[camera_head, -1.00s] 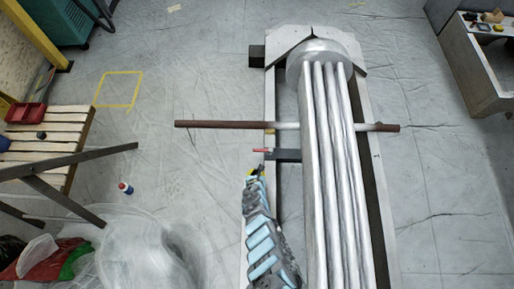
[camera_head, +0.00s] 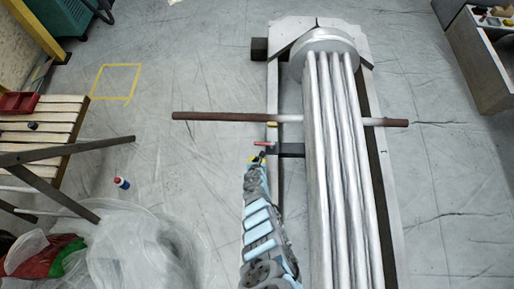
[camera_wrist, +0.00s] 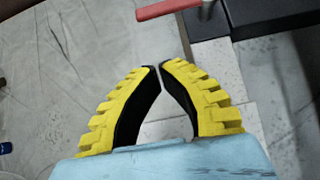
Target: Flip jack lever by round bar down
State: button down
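The jack lever (camera_head: 264,143) is a short red handle on the left side of a dark jack block (camera_head: 290,151), just below the round bar (camera_head: 225,117). The bar is long and rusty brown and runs crosswise at the tube bundle. In the wrist view the red lever (camera_wrist: 168,9) lies nearly level at the top edge, beside the dark block (camera_wrist: 265,18). My gripper (camera_head: 257,160) is just below the lever in the head view. In the wrist view my gripper (camera_wrist: 159,67) has its yellow-and-black fingertips together, with nothing between them, apart from the lever.
A large metal tube bundle (camera_head: 342,180) lies on a pale frame (camera_head: 270,90) to the right of my arm. A slatted wooden bench (camera_head: 45,125) and clear plastic sheeting (camera_head: 140,250) are on the left. A small bottle (camera_head: 122,183) stands on open floor.

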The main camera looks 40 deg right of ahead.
jog(key=w+d+f+b, duration=0.2)
jog(key=w+d+b, duration=0.2)
jog(key=b, duration=0.1)
jog(key=shift+w+d+f, duration=0.2)
jog(key=shift+f, duration=0.05)
jog(key=shift+a, duration=0.1)
dwell(0.6)
